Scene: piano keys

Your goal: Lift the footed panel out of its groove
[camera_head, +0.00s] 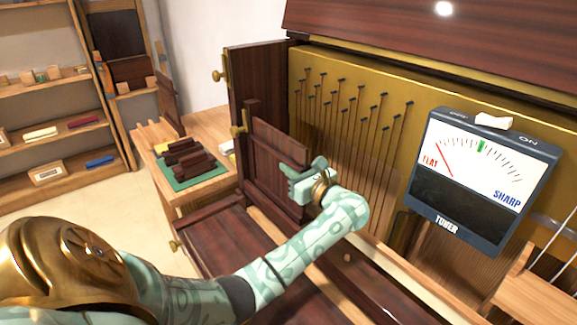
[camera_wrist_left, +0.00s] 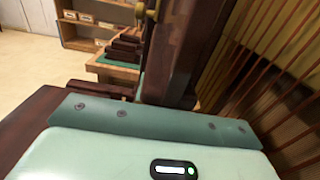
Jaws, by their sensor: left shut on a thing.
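The footed panel (camera_head: 275,152) is a dark reddish-brown wooden board standing upright at the left end of the piano's open front. My left gripper (camera_head: 302,172) reaches in from the right of the panel and is shut on its right edge. In the left wrist view the dark wood of the panel (camera_wrist_left: 178,55) rises edge-on just beyond my gripper's pale green body. The fingertips are hidden there. The panel's lower end stands down at the piano's ledge; its foot and groove are not clearly seen. My right gripper is not in view.
Tuning pins and strings on a gold plate (camera_head: 345,110) lie behind my gripper. A tuner (camera_head: 485,180) hangs at the right. A side table with a green mat (camera_head: 212,176) and dark blocks stands left. Shelves (camera_head: 60,135) are at the far left, with open floor before them.

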